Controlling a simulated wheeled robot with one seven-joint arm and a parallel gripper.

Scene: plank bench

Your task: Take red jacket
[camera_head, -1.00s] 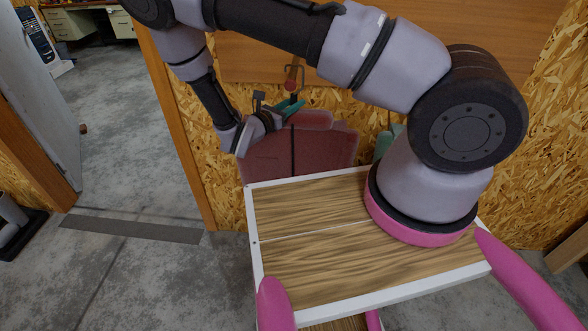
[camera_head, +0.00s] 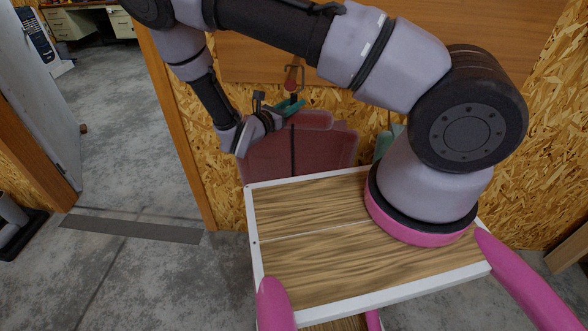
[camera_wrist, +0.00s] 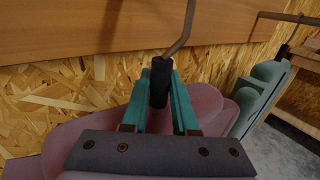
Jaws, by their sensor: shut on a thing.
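The red jacket (camera_head: 328,150) hangs against the chipboard wall, below a hook on a wooden board. It also shows in the wrist view (camera_wrist: 205,103), behind and below the fingers. My gripper (camera_head: 294,107) is at the jacket's top, just under the hook. In the wrist view my gripper's teal fingers (camera_wrist: 160,78) stand on either side of a dark piece at the jacket's top, below the metal hook (camera_wrist: 183,35). They are shut on the jacket. The exact contact is partly hidden, and I cannot tell whether the jacket is still on the hook.
A green garment (camera_wrist: 264,88) hangs to the right, mostly hidden behind my arm in the head view. A wooden board (camera_wrist: 105,28) with hooks runs along the wall. A doorway with an open door (camera_head: 40,100) is at the left, with clear concrete floor.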

